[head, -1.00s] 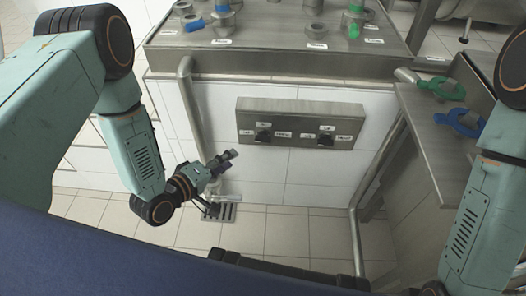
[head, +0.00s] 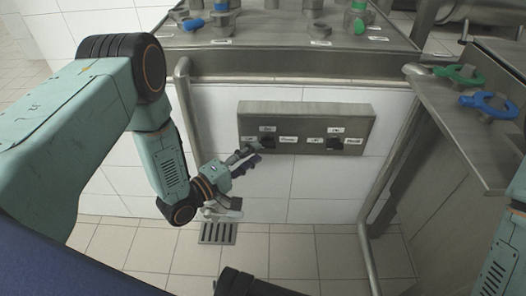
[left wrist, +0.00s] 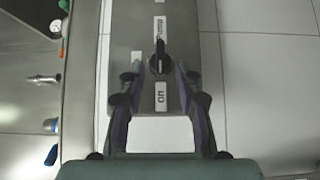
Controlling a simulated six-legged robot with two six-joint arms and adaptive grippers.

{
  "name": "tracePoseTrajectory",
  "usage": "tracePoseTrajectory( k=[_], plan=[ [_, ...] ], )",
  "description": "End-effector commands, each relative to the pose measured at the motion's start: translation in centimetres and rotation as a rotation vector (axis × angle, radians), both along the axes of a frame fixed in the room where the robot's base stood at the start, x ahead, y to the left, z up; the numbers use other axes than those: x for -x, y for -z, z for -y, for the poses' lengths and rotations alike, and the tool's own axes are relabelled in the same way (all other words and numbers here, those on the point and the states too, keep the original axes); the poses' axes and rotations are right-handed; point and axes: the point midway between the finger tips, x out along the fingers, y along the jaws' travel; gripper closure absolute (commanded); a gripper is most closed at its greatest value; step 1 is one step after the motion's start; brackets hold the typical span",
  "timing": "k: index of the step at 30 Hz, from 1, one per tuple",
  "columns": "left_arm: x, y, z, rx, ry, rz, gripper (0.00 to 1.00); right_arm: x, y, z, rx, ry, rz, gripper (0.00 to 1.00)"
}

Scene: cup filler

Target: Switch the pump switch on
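The pump switch (head: 266,141) is the left black knob on the grey metal switch box (head: 307,108). My left gripper (head: 254,152) is at the pump switch. In the left wrist view my left gripper (left wrist: 159,76) is open, one finger on each side of the knob, with gaps visible. My right gripper is out of view.
A second black knob (head: 334,143) sits to the right on the same box. Above is a metal counter (head: 280,55) with blue and green valves. A side shelf (head: 440,105) at right holds a green handle (head: 459,75) and a blue handle (head: 488,104). A pipe (head: 186,105) stands left.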

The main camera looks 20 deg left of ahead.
Motion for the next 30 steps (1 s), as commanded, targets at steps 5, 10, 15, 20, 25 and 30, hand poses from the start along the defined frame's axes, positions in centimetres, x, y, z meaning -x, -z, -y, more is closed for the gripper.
tracePoseTrajectory(
  k=[5,10,15,20,25,30],
  plan=[
    [-2.3,0.2,1.3,-0.002,0.003,0.002,0.66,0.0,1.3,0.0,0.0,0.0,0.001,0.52],
    [-3.5,0.1,1.9,-0.001,0.003,0.0,0.66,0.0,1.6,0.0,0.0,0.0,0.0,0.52],
    [-3.7,0.0,2.0,-0.001,0.003,0.0,0.66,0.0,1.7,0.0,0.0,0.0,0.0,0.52],
    [-3.6,0.0,2.0,-0.001,0.003,0.0,0.68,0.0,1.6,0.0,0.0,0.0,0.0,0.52],
    [-3.6,0.0,2.0,-0.001,0.003,0.0,0.82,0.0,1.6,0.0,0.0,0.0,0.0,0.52],
    [-3.6,0.0,2.0,-0.001,0.003,0.0,0.97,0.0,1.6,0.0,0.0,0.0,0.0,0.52]
  ],
)
